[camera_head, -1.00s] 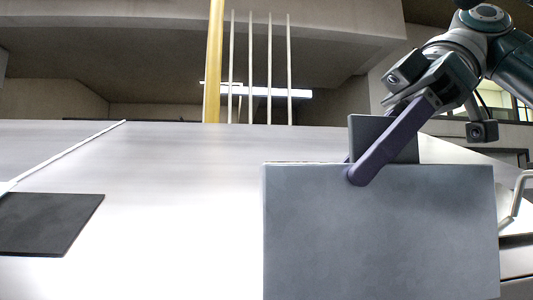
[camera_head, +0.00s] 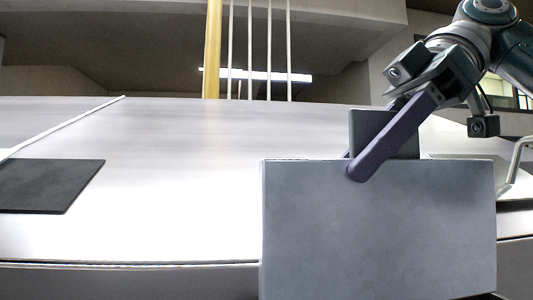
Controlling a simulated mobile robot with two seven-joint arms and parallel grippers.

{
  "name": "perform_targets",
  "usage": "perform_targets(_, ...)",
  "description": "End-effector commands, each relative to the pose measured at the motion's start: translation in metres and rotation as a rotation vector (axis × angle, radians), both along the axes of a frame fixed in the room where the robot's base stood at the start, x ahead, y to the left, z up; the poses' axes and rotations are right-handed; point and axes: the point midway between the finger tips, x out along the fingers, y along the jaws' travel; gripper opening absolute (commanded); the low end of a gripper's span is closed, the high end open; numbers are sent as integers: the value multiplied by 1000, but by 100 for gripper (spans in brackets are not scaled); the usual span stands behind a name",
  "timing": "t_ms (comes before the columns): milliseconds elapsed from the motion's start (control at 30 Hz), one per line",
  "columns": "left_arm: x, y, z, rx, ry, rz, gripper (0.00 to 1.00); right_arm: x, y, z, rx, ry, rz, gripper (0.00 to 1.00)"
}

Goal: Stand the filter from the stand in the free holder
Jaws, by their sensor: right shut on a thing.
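The filter (camera_head: 378,235) is a large flat grey panel with a darker grey tab on its upper edge, at the lower right of the head view. My right gripper (camera_head: 362,165) comes in from the upper right, its dark purple finger slanting down across the tab. It is shut on the filter, which hangs upright below it, in front of the table. The far finger is mostly hidden behind the tab. My left gripper is not in view. I cannot make out a stand or a free holder.
A broad white table (camera_head: 180,205) spans the view, and its front edge shows below. A dark flat mat (camera_head: 45,185) lies at left, near a thin white strip (camera_head: 75,122). A yellow post (camera_head: 212,50) and several thin pale rods (camera_head: 250,50) rise behind. The table's middle looks bare.

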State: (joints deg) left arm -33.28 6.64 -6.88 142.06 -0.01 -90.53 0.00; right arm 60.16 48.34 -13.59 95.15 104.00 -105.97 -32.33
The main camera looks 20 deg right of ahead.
Motion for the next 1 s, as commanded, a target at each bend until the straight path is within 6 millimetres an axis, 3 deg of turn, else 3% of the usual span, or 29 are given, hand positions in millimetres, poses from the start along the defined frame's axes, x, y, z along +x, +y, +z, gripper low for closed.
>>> perform_targets(1000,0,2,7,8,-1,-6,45,0,0,0,1,-2,0,0)
